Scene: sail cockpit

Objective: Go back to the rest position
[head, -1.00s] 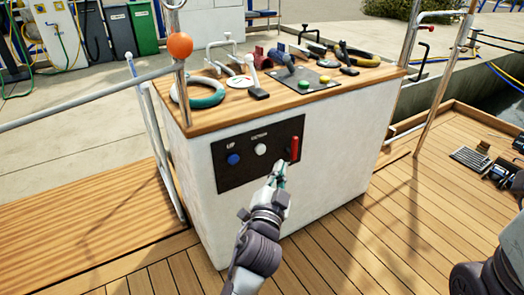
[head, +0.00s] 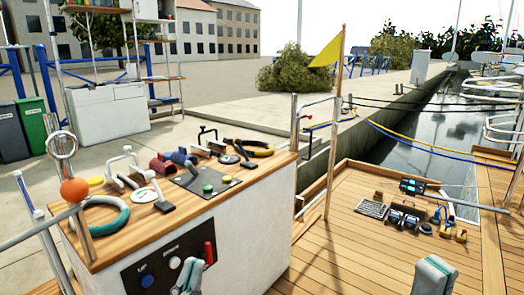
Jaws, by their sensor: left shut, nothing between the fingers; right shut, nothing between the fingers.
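My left gripper (head: 188,279) is at the bottom of the head view, in front of the dark switch panel (head: 137,268) on the cockpit console. It is shut and empty, below the red lever (head: 208,252); I cannot tell whether it touches the panel. My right gripper (head: 435,274) shows at the lower right, over the wooden deck. It is shut and empty, pointing up. The rest of both arms is outside the view.
Several small devices (head: 408,218) lie on the deck at right, with bare planks in front.

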